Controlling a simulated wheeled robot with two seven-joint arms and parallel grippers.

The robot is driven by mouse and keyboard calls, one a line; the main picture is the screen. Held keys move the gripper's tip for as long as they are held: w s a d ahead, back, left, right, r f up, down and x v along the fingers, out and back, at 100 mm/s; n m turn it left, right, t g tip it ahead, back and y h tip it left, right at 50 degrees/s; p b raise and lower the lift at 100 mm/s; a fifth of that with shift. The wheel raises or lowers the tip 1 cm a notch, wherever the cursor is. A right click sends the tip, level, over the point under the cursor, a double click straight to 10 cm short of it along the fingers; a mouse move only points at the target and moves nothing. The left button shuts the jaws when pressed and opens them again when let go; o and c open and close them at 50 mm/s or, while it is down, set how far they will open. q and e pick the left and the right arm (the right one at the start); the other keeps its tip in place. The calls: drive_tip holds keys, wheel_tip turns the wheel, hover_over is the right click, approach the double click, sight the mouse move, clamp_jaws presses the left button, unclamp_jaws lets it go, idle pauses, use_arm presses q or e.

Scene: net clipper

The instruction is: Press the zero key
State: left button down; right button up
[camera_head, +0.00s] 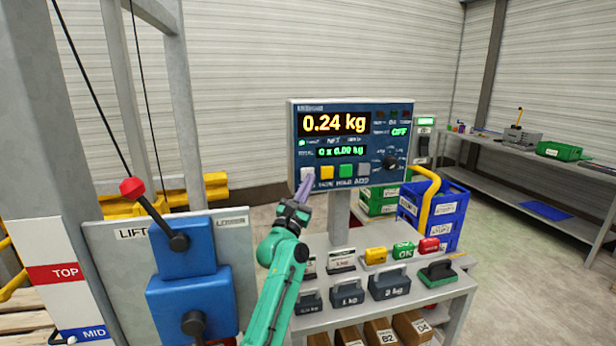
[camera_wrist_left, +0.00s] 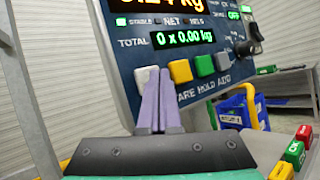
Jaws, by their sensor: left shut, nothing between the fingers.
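The scale's blue panel (camera_head: 348,146) reads 0.24 kg, with a total of 0 x 0.00 kg. Below the display is a row of keys: a white key (camera_head: 307,173) at the far left, then yellow (camera_head: 327,172), green (camera_head: 345,170) and grey. The label under the white key is covered by my fingers. My left gripper (camera_head: 304,187) is shut and empty, its pale purple fingertips at the white key's lower part.
A shelf below holds labelled weights (camera_head: 347,293) and yellow, green and red blocks (camera_head: 403,251). A lift lever with a red knob (camera_head: 132,188) stands at left. Blue crates (camera_head: 437,213) are behind right. A workbench (camera_head: 560,160) stands at far right.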

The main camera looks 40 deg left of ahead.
use_arm(q)
drive_tip(key=shift+w+a+b, duration=0.25)
drive_tip(key=shift+a+b, duration=0.05)
idle(0.4)
drive_tip(key=shift+s+d+p, duration=0.55)
drive_tip(key=shift+d+p, duration=0.05)
drive_tip(key=shift+d, duration=0.1)
drive_tip(key=s+d+p, duration=0.1)
drive_tip(key=d, duration=0.1)
drive_tip(key=s+d+p, duration=0.1)
drive_tip(key=d, duration=0.1)
drive_tip(key=shift+s+p, duration=0.4)
idle(0.7)
